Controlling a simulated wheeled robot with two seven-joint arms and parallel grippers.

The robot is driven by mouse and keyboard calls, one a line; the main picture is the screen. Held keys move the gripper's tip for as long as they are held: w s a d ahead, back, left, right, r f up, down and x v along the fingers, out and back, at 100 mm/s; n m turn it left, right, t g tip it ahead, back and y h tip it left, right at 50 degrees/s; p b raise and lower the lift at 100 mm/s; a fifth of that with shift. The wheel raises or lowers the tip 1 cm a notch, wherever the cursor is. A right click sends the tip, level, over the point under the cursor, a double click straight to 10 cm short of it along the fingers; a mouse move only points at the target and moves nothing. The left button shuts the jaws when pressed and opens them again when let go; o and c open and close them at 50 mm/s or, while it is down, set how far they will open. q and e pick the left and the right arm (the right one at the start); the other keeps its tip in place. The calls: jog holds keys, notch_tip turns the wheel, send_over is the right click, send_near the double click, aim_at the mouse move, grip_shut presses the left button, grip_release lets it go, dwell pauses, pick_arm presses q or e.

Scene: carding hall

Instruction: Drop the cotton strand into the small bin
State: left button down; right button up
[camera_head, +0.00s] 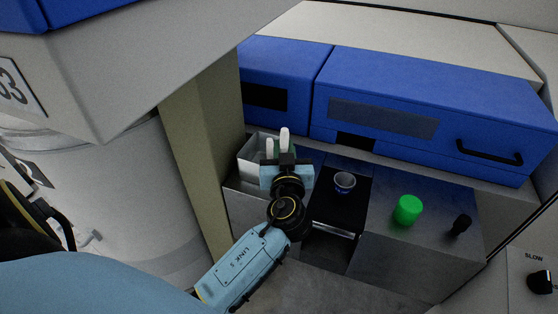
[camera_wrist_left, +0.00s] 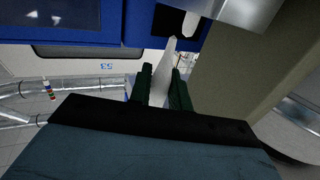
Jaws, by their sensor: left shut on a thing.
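My left gripper (camera_head: 279,151) is shut on a white cotton strand (camera_head: 285,137), which sticks up past the fingers in the head view. In the left wrist view the strand (camera_wrist_left: 161,78) stands between the two dark green fingers of the gripper (camera_wrist_left: 162,82). The small bin (camera_head: 250,160) is a pale, open-topped box at the back left of the grey bench. The gripper overlaps the bin's right side in the head view; I cannot tell its height above it. A second white piece (camera_head: 269,146) shows beside the strand; its support is hidden. My right gripper is out of view.
A green button (camera_head: 408,209) and a black knob (camera_head: 461,225) stand further right. Blue covers (camera_head: 400,100) rise behind the bench. A beige post (camera_head: 200,150) stands close left of the bin.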

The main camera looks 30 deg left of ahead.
pick_arm(q)
jog(key=w+a+r+p, duration=0.4)
jog(key=a+r, duration=0.5)
jog(key=r, duration=0.1)
notch_tip(320, 180, down, 9)
jog(key=b, duration=0.2)
jog(key=shift+a+f+b, duration=0.15)
jog(key=shift+a+b, duration=0.1)
jog(key=shift+b, duration=0.1)
jog(key=shift+w+f, duration=0.1)
jog(key=shift+f+b, duration=0.45)
jog(key=shift+b, duration=0.3)
jog(key=shift+f, duration=0.1)
jog(key=c, duration=1.3)
grip_release()
